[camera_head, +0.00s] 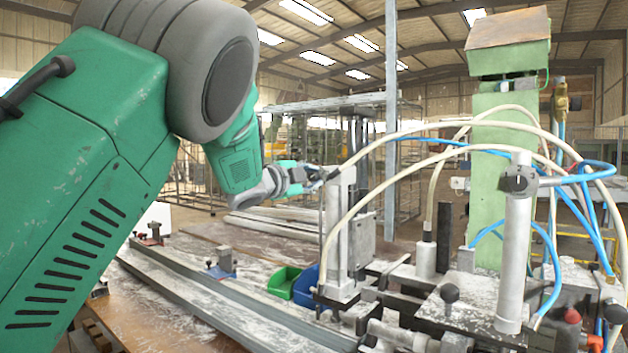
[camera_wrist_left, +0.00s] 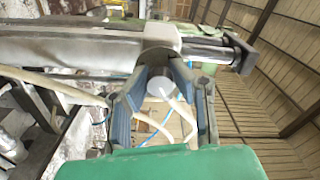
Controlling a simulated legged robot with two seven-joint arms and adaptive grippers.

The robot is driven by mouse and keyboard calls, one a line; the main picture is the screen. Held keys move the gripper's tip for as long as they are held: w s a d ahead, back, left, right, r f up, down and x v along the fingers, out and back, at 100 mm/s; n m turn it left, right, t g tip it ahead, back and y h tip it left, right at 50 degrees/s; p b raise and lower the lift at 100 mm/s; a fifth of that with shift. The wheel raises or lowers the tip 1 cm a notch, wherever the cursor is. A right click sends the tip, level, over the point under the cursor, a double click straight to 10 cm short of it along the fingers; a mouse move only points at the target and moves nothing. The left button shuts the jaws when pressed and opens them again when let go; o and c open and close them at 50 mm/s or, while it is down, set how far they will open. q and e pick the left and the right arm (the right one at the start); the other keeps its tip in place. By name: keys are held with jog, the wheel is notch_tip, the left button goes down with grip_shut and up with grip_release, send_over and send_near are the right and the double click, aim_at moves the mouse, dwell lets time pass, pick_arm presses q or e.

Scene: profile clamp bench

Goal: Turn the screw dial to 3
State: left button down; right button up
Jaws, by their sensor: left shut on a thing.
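My left gripper (camera_head: 318,177) reaches in from the left to the top of an upright grey metal clamp column (camera_head: 341,235). In the left wrist view its two blue-grey fingers (camera_wrist_left: 158,62) close in at the pale end cap of the column (camera_wrist_left: 80,50). The gripper is shut on a small part there, which I take to be the screw dial; the fingers mostly hide it. My right gripper is not in view.
White and blue hoses (camera_head: 430,170) arch close to the column. A green machine post (camera_head: 497,180) and a silver cylinder (camera_head: 515,250) stand to its right. Long metal profiles (camera_head: 225,290) lie on the bench, with a green bin (camera_head: 284,281) and a blue bin (camera_head: 306,287) nearby.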

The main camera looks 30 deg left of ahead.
pick_arm(q)
jog(key=c, duration=1.4)
grip_release()
jog(key=shift+f, duration=0.5)
jog(key=shift+o, duration=0.3)
jog(key=shift+r, duration=0.15)
jog(key=shift+s+r, duration=0.1)
jog(key=shift+r, duration=0.05)
jog(key=s+a, duration=0.1)
jog(key=s, duration=1)
jog(key=shift+s, duration=0.35)
